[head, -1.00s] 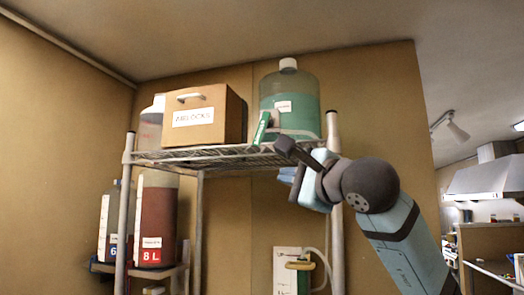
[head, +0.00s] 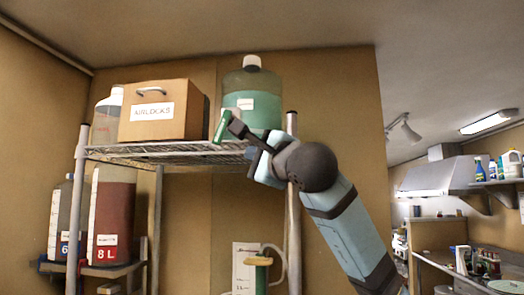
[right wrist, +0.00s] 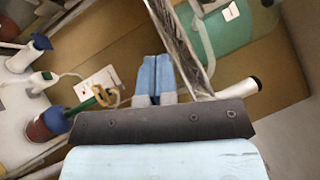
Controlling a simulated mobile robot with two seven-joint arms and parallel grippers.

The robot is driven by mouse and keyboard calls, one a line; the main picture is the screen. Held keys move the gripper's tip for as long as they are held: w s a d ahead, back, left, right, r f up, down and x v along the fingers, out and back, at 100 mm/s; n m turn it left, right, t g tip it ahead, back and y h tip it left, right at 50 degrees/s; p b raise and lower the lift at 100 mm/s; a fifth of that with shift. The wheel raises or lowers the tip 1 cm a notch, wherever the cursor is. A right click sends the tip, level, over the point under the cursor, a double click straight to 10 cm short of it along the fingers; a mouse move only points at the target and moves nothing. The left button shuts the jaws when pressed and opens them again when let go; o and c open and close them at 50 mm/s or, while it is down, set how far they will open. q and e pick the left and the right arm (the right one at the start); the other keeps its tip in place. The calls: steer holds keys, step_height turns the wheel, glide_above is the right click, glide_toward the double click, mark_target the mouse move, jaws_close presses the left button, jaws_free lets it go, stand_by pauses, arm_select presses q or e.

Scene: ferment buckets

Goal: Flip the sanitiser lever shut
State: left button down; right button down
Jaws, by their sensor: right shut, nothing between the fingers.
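The sanitiser jug (head: 252,97), clear with green liquid and a pale cap, stands at the right end of the wire shelf. My right gripper (head: 252,164) is just below and right of the lever, by the shelf's front edge. Its blue fingers (right wrist: 155,80) are shut and empty in the right wrist view. A dark part of my arm overlaps the lever's right side, so contact is unclear. The jug also shows in the wrist view (right wrist: 230,35). My left gripper is out of view.
The wire shelf (head: 150,152) also holds an AIRLOCKS box (head: 160,110). A right shelf post (head: 291,215) is close behind my arm. A red 8 L container (head: 112,215) stands lower left.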

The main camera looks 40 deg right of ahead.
mark_target(223, 128)
steer(key=w, duration=0.2)
steer(key=w+a+r+p, duration=0.1)
steer(key=w, duration=0.1)
steer(key=w+r+p, duration=0.1)
steer(key=w, duration=0.1)
steer(key=shift+w+a+r, duration=0.15)
steer(key=shift+w+a, duration=0.05)
steer(key=shift+w, duration=0.15)
steer(key=shift+w+a+r+p, duration=0.1)
steer(key=shift+w+a+p, duration=0.2)
steer(key=shift+a+p, duration=0.05)
steer(key=shift+d, duration=0.1)
